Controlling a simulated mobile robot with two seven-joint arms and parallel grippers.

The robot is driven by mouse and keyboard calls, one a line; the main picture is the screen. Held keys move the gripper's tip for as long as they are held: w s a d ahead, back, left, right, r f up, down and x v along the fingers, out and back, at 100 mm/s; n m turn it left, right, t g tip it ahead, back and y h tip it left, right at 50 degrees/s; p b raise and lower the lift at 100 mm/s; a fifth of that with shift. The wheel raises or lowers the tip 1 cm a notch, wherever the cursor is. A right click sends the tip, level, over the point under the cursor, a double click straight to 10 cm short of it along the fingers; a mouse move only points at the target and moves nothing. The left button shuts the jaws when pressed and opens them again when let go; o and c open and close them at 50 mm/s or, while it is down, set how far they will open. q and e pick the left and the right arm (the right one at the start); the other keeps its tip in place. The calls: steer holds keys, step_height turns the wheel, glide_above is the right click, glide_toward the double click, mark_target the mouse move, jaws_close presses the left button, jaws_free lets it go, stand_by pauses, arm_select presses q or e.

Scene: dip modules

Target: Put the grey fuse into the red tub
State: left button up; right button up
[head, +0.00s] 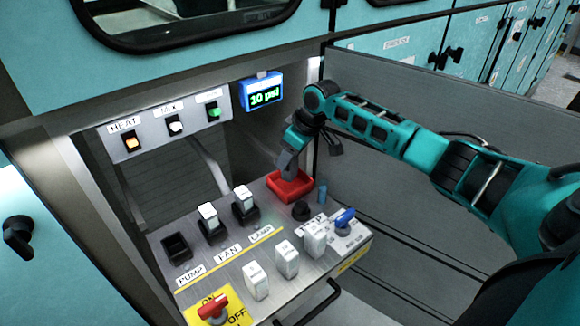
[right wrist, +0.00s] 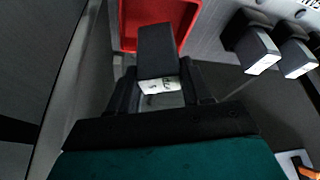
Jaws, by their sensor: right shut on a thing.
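My right gripper (head: 292,150) reaches in from the right and is shut on the grey fuse (head: 287,164). In the right wrist view the gripper (right wrist: 160,82) holds the fuse (right wrist: 157,48), a dark grey block with a white label at its near end. The red tub (head: 304,189) sits at the back of the panel and also shows in the right wrist view (right wrist: 129,22). The fuse's far end overlaps the tub's opening in both views. I cannot tell whether it touches the tub. My left gripper is not in view.
An empty black socket (head: 177,247) and two seated modules (head: 209,217) line the panel's left. Several white modules (head: 287,261) stand in front. A grey wall (head: 400,110) stands behind my right arm.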

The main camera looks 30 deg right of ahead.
mark_target(290, 165)
step_height(290, 165, down, 3)
steer(key=shift+f, duration=0.1)
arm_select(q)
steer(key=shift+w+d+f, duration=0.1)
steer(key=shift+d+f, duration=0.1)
arm_select(e)
steer(key=shift+f, duration=0.1)
steer(key=o, duration=1.1)
steer(key=shift+s+d+r, duration=0.1)
steer(key=shift+r, duration=0.25)
arm_select(q)
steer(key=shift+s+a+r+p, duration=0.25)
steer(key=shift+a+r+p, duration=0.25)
steer(key=shift+p, duration=0.5)
arm_select(e)
steer(key=v, duration=1.1)
steer(key=shift+s+r, duration=0.1)
steer(key=shift+r, duration=0.1)
